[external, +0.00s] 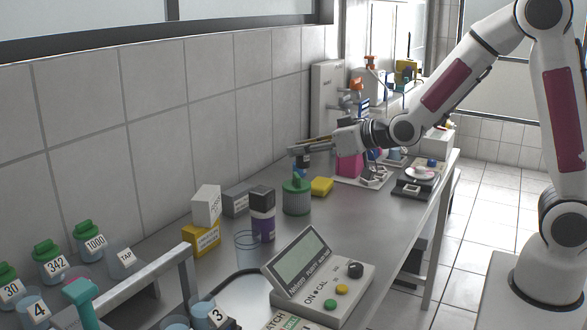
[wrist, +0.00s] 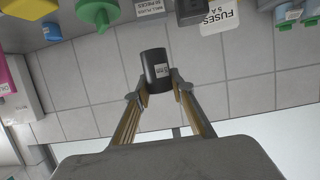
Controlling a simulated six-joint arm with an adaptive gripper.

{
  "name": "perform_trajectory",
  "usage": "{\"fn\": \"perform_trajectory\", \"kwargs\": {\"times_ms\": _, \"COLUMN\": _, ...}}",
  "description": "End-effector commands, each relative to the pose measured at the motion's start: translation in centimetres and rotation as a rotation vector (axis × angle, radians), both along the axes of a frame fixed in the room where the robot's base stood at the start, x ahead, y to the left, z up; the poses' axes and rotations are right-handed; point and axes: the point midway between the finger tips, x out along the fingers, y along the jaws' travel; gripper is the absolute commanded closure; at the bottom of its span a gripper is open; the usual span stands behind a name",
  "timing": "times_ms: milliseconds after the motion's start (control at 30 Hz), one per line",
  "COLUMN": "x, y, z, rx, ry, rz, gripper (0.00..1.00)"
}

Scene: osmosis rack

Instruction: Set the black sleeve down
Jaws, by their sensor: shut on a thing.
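My gripper (external: 300,149) reaches out over the far part of the bench, close to the tiled wall. In the wrist view my gripper (wrist: 157,88) is shut on the black sleeve (wrist: 154,68), a short dark cylinder with a small white label. The fingertips press on its two sides, and it appears held clear of the other objects. In the external view the sleeve is small and hard to make out from the dark and blue shapes under the fingers.
A green-lidded container (external: 296,196), a yellow block (external: 321,186) and a purple bottle with a black top (external: 262,213) stand nearby. A pink block (external: 349,164) is beyond. Boxes (external: 206,205) stand by the wall. A meter (external: 318,278) is in front.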

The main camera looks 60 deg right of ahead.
Motion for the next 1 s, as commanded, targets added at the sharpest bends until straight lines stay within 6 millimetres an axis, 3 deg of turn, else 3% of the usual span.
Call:
{"fn": "perform_trajectory", "kwargs": {"times_ms": 467, "x": 3.9, "y": 5.7, "z": 0.9, "rx": 0.003, "ry": 0.001, "rz": 0.015, "gripper": 0.92}}
{"fn": "perform_trajectory", "kwargs": {"times_ms": 1000, "x": 7.5, "y": 16.9, "z": 1.2, "rx": 0.006, "ry": 0.003, "rz": 0.043, "gripper": 0.92}}
